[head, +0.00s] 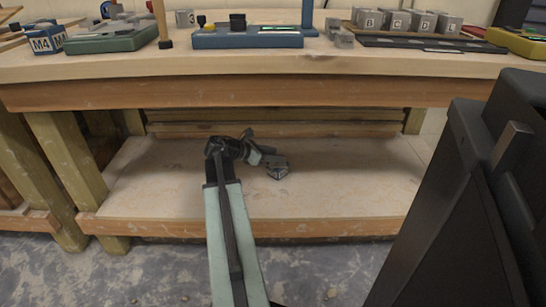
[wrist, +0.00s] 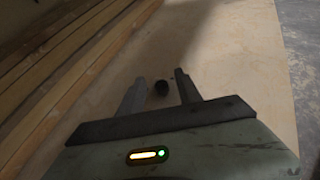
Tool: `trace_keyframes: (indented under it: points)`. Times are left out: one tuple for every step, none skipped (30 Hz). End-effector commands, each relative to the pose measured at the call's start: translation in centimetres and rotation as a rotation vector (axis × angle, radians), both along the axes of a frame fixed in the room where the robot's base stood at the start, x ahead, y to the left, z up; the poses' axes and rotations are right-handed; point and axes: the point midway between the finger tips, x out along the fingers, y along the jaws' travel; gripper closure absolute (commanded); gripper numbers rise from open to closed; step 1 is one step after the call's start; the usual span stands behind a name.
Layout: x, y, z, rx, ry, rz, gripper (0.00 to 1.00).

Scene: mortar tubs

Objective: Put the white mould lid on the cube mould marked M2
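My gripper (head: 277,172) is low over the lower shelf, below the bench top. In the wrist view my gripper (wrist: 161,88) has its two fingers apart with nothing held between them. A small dark round thing (wrist: 161,88) shows beyond the gap between the fingers, and I cannot tell what it is. I see no mould marked M2; a blue and white cube (head: 47,40) at the left end of the bench is marked M4. I cannot make out a white mould lid in either view.
The bench top (head: 270,62) holds a green tray (head: 112,40), a blue tray (head: 247,40), a block marked 3 (head: 186,18) and grey lettered blocks (head: 397,22) on a rack. The lower shelf (head: 340,185) is mostly clear. A wooden post stands front left.

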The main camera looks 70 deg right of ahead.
Motion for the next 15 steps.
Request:
trace_keyframes:
  points:
    - [0.0,0.0,0.0,0.000,0.000,0.000,0.60]
    - [0.0,0.0,0.0,0.000,0.000,0.000,0.60]
    - [0.0,0.0,0.0,0.000,0.000,0.000,0.60]
    - [0.0,0.0,0.0,0.000,0.000,0.000,0.60]
    - [0.0,0.0,0.0,0.000,0.000,0.000,0.60]
    - [0.0,0.0,0.0,0.000,0.000,0.000,0.60]
    - [0.1,0.0,0.0,0.000,0.000,0.001,0.60]
    - [0.1,0.1,0.1,0.000,0.000,0.001,0.60]
    - [0.2,0.2,0.2,0.000,0.000,0.001,0.60]
    - [0.4,0.4,0.4,0.000,0.000,0.002,0.60]
    - [0.6,0.7,0.7,0.000,0.000,0.002,0.60]
    - [0.9,1.2,1.1,0.000,0.000,0.002,0.60]
    - [1.3,1.6,1.4,0.000,0.000,0.002,0.60]
    - [1.7,2.2,1.8,0.000,0.000,0.004,0.60]
    - [2.3,2.8,2.3,0.000,0.000,0.004,0.60]
